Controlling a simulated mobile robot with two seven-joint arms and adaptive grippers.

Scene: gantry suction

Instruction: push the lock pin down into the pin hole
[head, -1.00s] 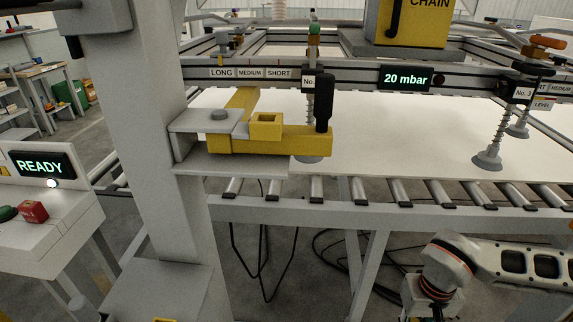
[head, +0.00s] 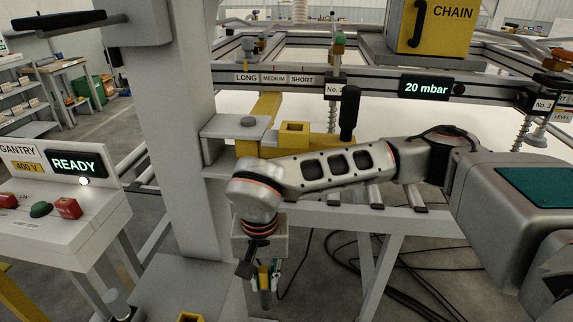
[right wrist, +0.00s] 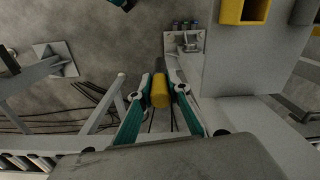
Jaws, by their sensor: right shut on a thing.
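My right gripper (head: 264,280) hangs below the wrist in the head view, beside the grey column. It is shut on the lock pin, whose yellow part (head: 263,275) shows between the fingers. In the right wrist view the pin's yellow end (right wrist: 160,92) sits between the teal-sided fingers of the gripper (right wrist: 161,88). A yellow block with a square opening (head: 293,128) sits on the yellow bar above and right of the gripper, partly behind my forearm. I cannot tell whether this opening is the pin hole. My left gripper is out of view.
The grey column (head: 185,160) stands close left of the gripper. A black upright handle (head: 349,113) stands at the bar's right end. A roller conveyor frame (head: 360,219) is behind my arm. A control box (head: 60,205) with a READY display stands left. Cables lie on the floor.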

